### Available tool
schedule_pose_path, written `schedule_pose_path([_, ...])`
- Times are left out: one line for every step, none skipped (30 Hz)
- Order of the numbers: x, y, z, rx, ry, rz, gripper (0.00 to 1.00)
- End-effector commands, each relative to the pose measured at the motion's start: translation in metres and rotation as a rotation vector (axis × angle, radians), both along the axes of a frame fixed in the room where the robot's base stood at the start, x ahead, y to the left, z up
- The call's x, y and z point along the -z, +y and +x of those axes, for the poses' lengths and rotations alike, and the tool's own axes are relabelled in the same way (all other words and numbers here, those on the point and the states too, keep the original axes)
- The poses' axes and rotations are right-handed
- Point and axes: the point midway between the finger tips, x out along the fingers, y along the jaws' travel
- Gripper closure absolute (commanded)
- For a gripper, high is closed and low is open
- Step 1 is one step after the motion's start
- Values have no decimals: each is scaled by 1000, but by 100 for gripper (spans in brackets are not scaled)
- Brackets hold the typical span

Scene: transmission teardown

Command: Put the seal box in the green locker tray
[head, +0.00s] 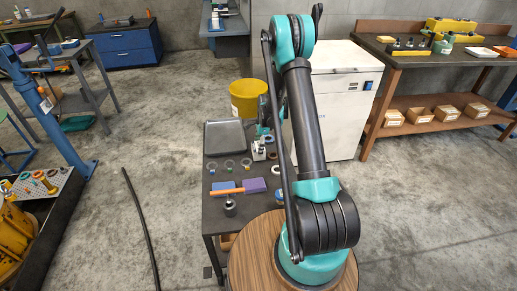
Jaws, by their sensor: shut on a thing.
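My gripper (262,143) is over the far half of the dark cart, largely hidden behind my own arm. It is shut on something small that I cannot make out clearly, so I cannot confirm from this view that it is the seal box. A green tray-like thing (78,123) lies low under the grey bench at the left. I cannot tell whether it is the green locker tray.
The dark cart (211,222) carries a grey tray (225,137), several rings, a blue block (222,187), a purple block (255,185) and an orange bar (227,192). A yellow bucket (247,98) and white cabinet (338,108) stand behind. The floor at left is mostly open.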

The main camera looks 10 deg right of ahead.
Motion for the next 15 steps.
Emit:
schedule_pose_path([7, 0, 0, 0, 0, 0, 58])
schedule_pose_path([9, 0, 0, 0, 0, 0, 58])
schedule_pose_path([11, 0, 0, 0, 0, 0, 58])
schedule_pose_path([11, 0, 0, 0, 0, 0, 58])
schedule_pose_path([11, 0, 0, 0, 0, 0, 58])
schedule_pose_path([11, 0, 0, 0, 0, 0, 58])
schedule_pose_path([11, 0, 0, 0, 0, 0, 58])
schedule_pose_path([11, 0, 0, 0, 0, 0, 58])
schedule_pose_path([11, 0, 0, 0, 0, 0, 58])
schedule_pose_path([11, 0, 0, 0, 0, 0, 58])
schedule_pose_path([11, 0, 0, 0, 0, 0, 58])
schedule_pose_path([12, 0, 0, 0, 0, 0, 58])
schedule_pose_path([13, 0, 0, 0, 0, 0, 58])
schedule_pose_path([14, 0, 0, 0, 0, 0, 26])
schedule_pose_path([13, 0, 0, 0, 0, 0, 21])
